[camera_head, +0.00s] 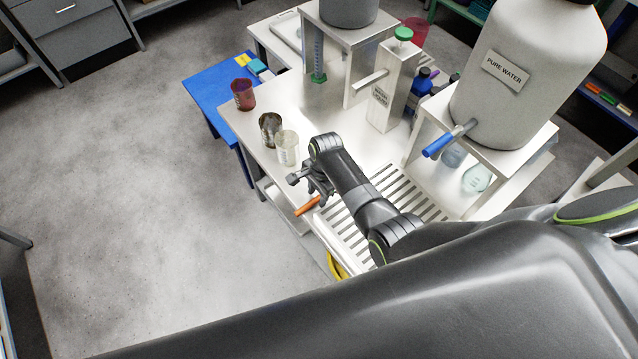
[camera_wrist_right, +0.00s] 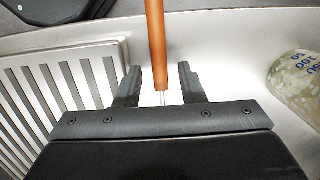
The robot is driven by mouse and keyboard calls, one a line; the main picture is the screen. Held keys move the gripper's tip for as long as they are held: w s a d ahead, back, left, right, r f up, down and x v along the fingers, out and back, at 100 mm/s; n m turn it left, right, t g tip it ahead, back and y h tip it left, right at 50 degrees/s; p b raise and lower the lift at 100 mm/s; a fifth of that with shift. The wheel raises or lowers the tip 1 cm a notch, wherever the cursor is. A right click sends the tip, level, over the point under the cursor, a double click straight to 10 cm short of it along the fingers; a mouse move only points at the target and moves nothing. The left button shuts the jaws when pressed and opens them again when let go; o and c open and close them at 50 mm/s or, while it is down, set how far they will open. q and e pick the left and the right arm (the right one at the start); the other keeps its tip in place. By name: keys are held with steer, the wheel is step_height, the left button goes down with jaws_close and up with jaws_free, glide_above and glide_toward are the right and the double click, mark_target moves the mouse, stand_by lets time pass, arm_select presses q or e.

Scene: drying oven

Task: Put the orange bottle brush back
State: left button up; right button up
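The orange bottle brush (camera_head: 307,206) shows in the head view as a short orange handle beside my right gripper (camera_head: 312,189), close to the steel bench's front edge. In the right wrist view the orange handle (camera_wrist_right: 156,42) comes in from the top and ends between the two dark fingers of my right gripper (camera_wrist_right: 160,84). A thin metal wire continues from it towards the palm. The fingers stand apart, with a visible gap on each side of the handle. The bristles are hidden. My left gripper is not in view.
A slotted drain (camera_head: 422,206) lies beside the gripper. A clear beaker (camera_head: 287,150), a dark beaker (camera_head: 270,130) and a red beaker (camera_head: 243,95) stand along the bench edge. The pure water tank (camera_head: 530,70) with a blue-handled tap (camera_head: 440,144) stands to the right.

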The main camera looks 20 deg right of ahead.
step_height(320, 180, up, 12)
steer(key=d, duration=0.1)
steer(key=shift+w+d+p, duration=0.25)
steer(key=shift+w+p, duration=0.05)
steer(key=shift+p, duration=0.1)
steer(key=shift+f, duration=0.15)
stand_by(0.3)
